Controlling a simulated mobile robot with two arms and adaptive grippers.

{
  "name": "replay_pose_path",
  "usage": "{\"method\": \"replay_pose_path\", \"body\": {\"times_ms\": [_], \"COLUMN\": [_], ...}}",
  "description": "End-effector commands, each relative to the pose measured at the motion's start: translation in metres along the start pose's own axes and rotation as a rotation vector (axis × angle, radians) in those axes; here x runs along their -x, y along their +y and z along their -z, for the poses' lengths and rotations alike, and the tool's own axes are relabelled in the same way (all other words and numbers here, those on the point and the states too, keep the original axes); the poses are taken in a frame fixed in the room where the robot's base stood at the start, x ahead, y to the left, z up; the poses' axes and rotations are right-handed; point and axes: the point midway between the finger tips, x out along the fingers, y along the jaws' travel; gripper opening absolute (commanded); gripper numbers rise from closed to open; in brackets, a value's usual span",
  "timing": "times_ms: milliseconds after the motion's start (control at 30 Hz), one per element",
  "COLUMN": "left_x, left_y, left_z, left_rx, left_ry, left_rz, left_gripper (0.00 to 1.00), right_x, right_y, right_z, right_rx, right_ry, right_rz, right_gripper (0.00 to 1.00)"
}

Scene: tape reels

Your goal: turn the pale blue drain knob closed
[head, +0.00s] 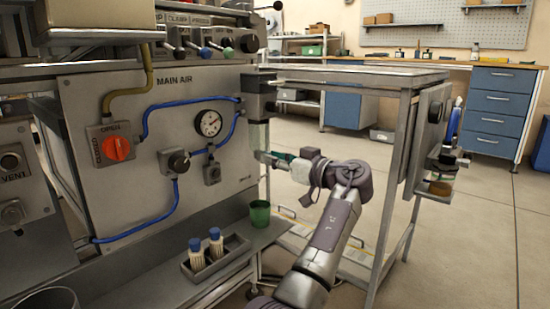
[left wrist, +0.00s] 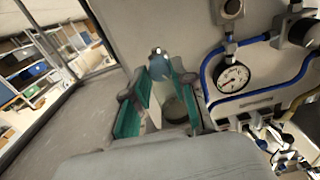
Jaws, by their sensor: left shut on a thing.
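The pale blue drain knob (left wrist: 160,68) shows in the left wrist view, between the fingertips of my left gripper (left wrist: 159,82). My left gripper is shut on it, with a teal pad on each side. In the head view my left gripper (head: 270,158) is at the right edge of the grey panel, just below the clear bowl (head: 260,135) of the air unit. The knob is too small and covered to make out there. How far the knob is turned cannot be told. My right gripper is not in view.
The MAIN AIR panel (head: 85,95) carries a red valve knob (head: 117,148), a pressure gauge (head: 208,123) and blue hoses. A green cup (head: 260,213) and a tray (head: 238,245) with two blue-capped bottles stand on the shelf below. A metal table frame (head: 398,150) stands to the right.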

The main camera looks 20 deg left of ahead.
Motion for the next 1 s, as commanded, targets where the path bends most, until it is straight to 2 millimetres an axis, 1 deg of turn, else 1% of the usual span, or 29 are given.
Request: {"method": "replay_pose_path", "body": {"times_ms": [100, 200, 300, 533, 567, 700, 1000], "left_x": [-0.0007, -0.0001, 0.0, 0.0, 0.0, 0.0001, 0.0001], "left_y": [-0.0005, -0.0003, -0.0003, -0.0003, -0.0003, -0.0003, -0.0003], "left_z": [0.0002, -0.0001, -0.0003, -0.0003, -0.0002, -0.0002, 0.0], "left_rx": [0.125, 0.2, 0.229, 0.229, 0.229, 0.228, 0.228], "left_ry": [0.002, 0.002, 0.0, 0.0, 0.0, 0.0, 0.0], "left_rz": [0.001, 0.0, 0.0, 0.0, 0.0, 0.0, 0.0], "left_gripper": [0.0, 0.0, 0.0, 0.0, 0.27, 0.5, 0.51], "right_x": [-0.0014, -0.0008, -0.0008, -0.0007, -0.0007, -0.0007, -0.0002], "right_y": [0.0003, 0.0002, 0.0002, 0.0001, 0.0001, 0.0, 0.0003], "right_z": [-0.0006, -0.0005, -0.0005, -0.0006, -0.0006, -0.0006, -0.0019], "right_rx": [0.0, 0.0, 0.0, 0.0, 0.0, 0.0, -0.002], "right_ry": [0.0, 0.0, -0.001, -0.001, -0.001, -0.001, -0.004], "right_rz": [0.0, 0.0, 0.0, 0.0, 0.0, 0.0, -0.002], "right_gripper": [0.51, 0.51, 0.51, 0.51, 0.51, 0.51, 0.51]}}
